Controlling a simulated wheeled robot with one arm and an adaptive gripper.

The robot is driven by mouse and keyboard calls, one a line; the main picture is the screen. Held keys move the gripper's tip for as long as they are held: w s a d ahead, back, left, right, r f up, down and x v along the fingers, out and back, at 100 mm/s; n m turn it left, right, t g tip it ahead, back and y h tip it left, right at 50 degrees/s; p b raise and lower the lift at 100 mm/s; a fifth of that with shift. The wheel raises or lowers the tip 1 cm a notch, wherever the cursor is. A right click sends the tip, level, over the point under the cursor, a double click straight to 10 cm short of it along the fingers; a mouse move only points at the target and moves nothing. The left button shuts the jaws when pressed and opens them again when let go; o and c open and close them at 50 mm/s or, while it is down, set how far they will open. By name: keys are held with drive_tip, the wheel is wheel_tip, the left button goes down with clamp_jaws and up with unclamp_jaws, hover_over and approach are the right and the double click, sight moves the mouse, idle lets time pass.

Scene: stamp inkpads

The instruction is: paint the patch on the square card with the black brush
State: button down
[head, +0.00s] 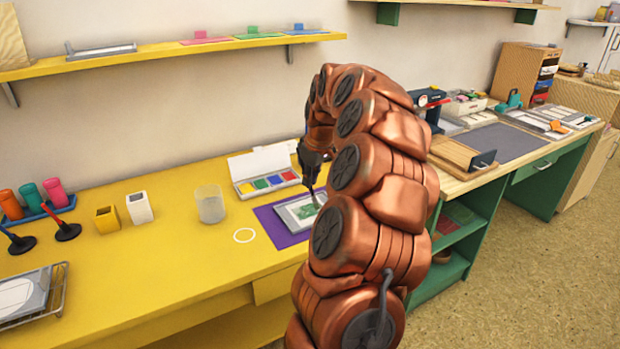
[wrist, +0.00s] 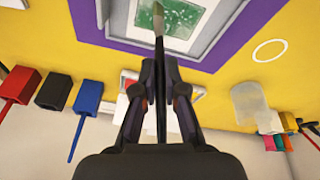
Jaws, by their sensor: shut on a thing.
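The square card (head: 288,213) lies in a grey-edged frame on a purple mat (head: 268,222). Its green patch (head: 305,212) is partly hidden by my arm in the head view. In the wrist view the patch (wrist: 178,18) is green with white flecks, cut by the top edge. My gripper (wrist: 158,72) is shut on the black brush (wrist: 160,45), which has a dark handle and points its bristles at the patch. In the head view my gripper (head: 312,172) is above the card with the brush pointing down. I cannot tell whether the bristles touch.
An open paint box (head: 265,183) with several colours stands behind the mat. A clear cup (head: 211,204) and a white ring (head: 244,235) are left of it. Red (wrist: 20,83), black (wrist: 53,92) and blue (wrist: 88,97) blocks show in the wrist view.

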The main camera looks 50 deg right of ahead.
drive_tip(key=shift+f, duration=0.35)
idle(0.5)
drive_tip(key=shift+s+d, duration=0.1)
drive_tip(key=shift+d, duration=0.1)
drive_tip(key=shift+s+d, duration=0.1)
drive_tip(key=shift+d, duration=0.35)
drive_tip(key=shift+s+d, duration=0.2)
drive_tip(key=shift+d, duration=0.25)
drive_tip(key=shift+a, duration=0.1)
drive_tip(key=shift+w+a, duration=0.2)
drive_tip(key=shift+a, duration=0.3)
drive_tip(key=shift+a, duration=0.1)
